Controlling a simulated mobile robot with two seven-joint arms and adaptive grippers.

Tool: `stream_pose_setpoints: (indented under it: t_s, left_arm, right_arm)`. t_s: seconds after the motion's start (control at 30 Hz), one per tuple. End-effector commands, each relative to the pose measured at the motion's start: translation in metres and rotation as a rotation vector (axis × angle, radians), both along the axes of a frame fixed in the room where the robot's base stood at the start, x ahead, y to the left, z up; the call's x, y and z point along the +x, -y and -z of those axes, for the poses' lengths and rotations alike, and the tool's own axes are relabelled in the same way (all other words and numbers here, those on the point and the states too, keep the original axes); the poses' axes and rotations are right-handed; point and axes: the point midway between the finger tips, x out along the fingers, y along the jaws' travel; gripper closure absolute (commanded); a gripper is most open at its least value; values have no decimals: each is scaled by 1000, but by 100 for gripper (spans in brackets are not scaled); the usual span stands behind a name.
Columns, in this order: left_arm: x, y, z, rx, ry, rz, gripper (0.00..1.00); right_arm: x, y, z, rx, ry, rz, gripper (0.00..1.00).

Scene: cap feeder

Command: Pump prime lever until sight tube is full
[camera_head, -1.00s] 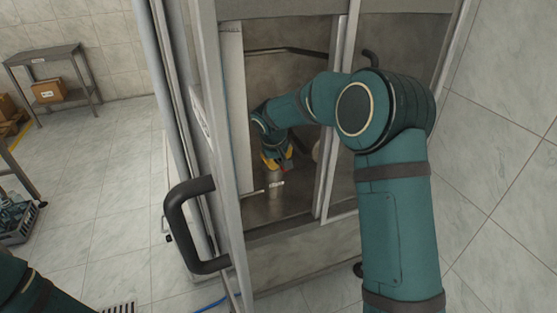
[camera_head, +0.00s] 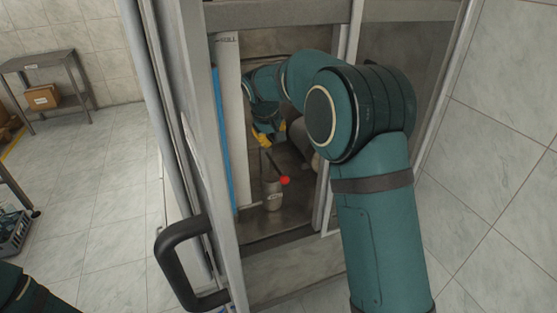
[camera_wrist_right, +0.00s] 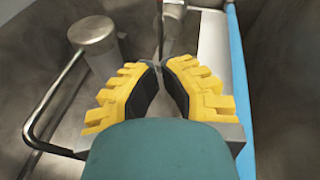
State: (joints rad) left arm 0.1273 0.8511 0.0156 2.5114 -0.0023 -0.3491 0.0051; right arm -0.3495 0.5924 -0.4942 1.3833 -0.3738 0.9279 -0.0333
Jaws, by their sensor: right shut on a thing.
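The prime lever (camera_head: 272,163) is a thin rod with a red knob (camera_head: 285,181), tilted down to the right inside the metal cabinet. My right gripper (camera_head: 262,138), with yellow fingers, is shut on the rod above the knob. In the right wrist view, the fingertips (camera_wrist_right: 162,68) come together around something thin, mostly hidden by the fingers. A grey metal cylinder (camera_head: 272,195) stands below the knob. A blue vertical strip (camera_head: 222,140), apparently the sight tube, runs beside a white panel (camera_head: 230,100) with lettering at its top. My left gripper is out of view.
The cabinet's open door with a black handle (camera_head: 175,255) stands at the left of the opening. My right arm passes through close to the frame post (camera_head: 335,165). In the right wrist view, a bent metal rod (camera_wrist_right: 55,95) and a round-topped post (camera_wrist_right: 95,40) are close by.

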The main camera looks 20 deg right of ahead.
Motion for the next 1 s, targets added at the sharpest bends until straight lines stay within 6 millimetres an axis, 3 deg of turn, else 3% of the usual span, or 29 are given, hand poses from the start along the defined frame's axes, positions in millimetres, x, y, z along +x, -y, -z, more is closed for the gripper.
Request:
stream_pose_setpoints:
  t_s: [0.6,0.8,1.0]
  left_arm:
    - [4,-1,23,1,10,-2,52]
    - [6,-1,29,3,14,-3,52]
    - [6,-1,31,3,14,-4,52]
  right_arm:
    - [24,26,100,0,-3,2,100]
    - [11,32,118,1,0,0,100]
    - [7,35,124,0,1,0,100]
